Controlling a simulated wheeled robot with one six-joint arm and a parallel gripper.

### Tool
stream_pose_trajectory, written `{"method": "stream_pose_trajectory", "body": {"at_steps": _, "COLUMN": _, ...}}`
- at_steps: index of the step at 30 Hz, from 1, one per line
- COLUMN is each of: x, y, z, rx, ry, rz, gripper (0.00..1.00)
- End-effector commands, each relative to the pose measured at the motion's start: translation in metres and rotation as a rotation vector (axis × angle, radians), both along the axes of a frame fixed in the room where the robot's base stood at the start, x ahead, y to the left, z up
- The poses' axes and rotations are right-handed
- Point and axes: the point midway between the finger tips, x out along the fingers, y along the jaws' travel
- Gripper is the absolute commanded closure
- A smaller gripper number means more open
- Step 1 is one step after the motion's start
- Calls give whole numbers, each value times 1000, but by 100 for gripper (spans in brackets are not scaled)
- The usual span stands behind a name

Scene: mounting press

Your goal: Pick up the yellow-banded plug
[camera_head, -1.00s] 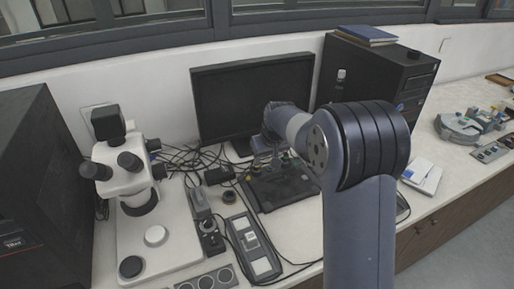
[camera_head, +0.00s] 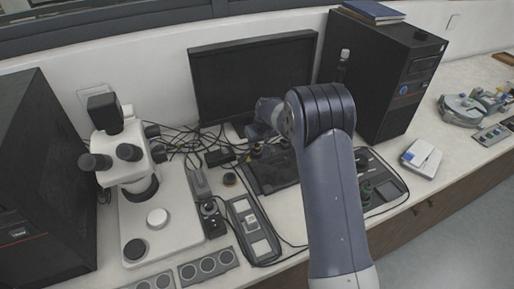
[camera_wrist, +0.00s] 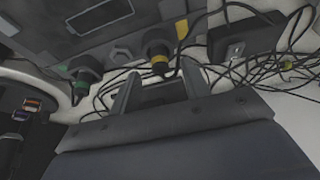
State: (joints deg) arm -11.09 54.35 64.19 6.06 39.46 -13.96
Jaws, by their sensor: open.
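In the wrist view the yellow-banded plug (camera_wrist: 158,58) is a dark cylinder with a yellow ring near its lower end. It stands just beyond my gripper (camera_wrist: 157,84), roughly in line with the gap between the fingers. The fingers are apart and nothing is seen held between them. Whether the plug's end reaches into the gap I cannot tell. A similar green-banded plug (camera_wrist: 84,80) is to the left. In the head view my arm hides most of the gripper, and I cannot make out the yellow band clearly there.
Loose black cables and a black adapter box (camera_wrist: 240,38) lie right of the plug. In the head view a monitor (camera_head: 250,80) and computer tower (camera_head: 385,85) stand behind my arm. A microscope (camera_head: 128,160) is at left, with a long dark panel (camera_head: 250,228) near the front.

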Motion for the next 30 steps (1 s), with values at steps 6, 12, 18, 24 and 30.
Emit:
{"method": "stream_pose_trajectory", "body": {"at_steps": 6, "x": 8, "y": 3, "z": -20, "rx": 0, "ry": 1, "rz": 0, "gripper": 55}}
{"method": "stream_pose_trajectory", "body": {"at_steps": 12, "x": 10, "y": 4, "z": -24, "rx": 0, "ry": -1, "rz": 1, "gripper": 55}}
{"method": "stream_pose_trajectory", "body": {"at_steps": 18, "x": 10, "y": 4, "z": -24, "rx": 0, "ry": -1, "rz": 1, "gripper": 62}}
{"method": "stream_pose_trajectory", "body": {"at_steps": 24, "x": 10, "y": 3, "z": -24, "rx": 0, "ry": -1, "rz": 0, "gripper": 78}}
{"method": "stream_pose_trajectory", "body": {"at_steps": 30, "x": 10, "y": 3, "z": -24, "rx": 0, "ry": 0, "rz": 0, "gripper": 95}}
